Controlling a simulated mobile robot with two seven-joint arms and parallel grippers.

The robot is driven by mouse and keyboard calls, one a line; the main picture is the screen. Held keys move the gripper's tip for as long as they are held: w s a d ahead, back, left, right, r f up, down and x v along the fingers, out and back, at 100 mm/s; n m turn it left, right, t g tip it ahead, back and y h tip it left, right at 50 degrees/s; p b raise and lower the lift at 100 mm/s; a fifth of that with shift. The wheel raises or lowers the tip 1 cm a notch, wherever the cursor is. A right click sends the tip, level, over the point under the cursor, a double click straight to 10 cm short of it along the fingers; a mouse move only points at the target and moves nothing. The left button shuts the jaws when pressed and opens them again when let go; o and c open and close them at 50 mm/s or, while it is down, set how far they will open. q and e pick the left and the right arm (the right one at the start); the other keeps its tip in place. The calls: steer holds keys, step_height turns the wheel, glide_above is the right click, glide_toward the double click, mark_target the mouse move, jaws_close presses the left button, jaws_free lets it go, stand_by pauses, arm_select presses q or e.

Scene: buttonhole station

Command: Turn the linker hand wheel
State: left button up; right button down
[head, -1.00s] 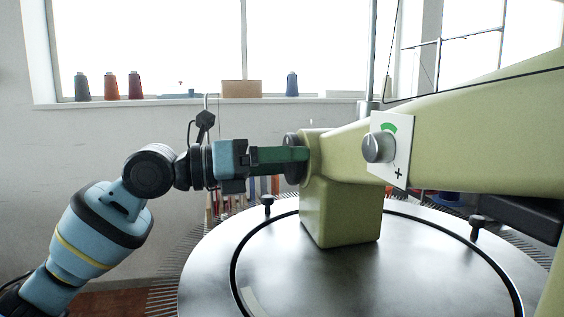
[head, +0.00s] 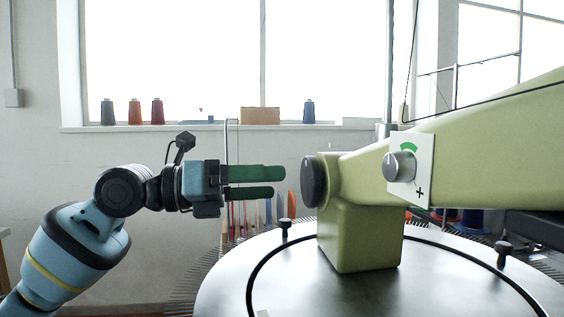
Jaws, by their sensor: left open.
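The linker hand wheel (head: 312,181) is a dark round knob on the left end of the pale green machine head (head: 360,235). My left gripper (head: 278,182) is left of the wheel, with its two green fingers pointing right at it. The fingers are parted, one above the other, with nothing between them. A gap shows between the fingertips and the wheel, so they do not touch. My right gripper is out of view.
A silver dial (head: 399,166) on a white plate with a green mark sits on the machine arm. The round metal table (head: 300,285) has a black ring and upright black knobs. Thread cones (head: 135,112) and a cardboard box (head: 260,116) stand on the window sill.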

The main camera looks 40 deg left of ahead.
arm_select(q)
steer(key=shift+v, duration=0.9)
steer(key=shift+f, duration=0.1)
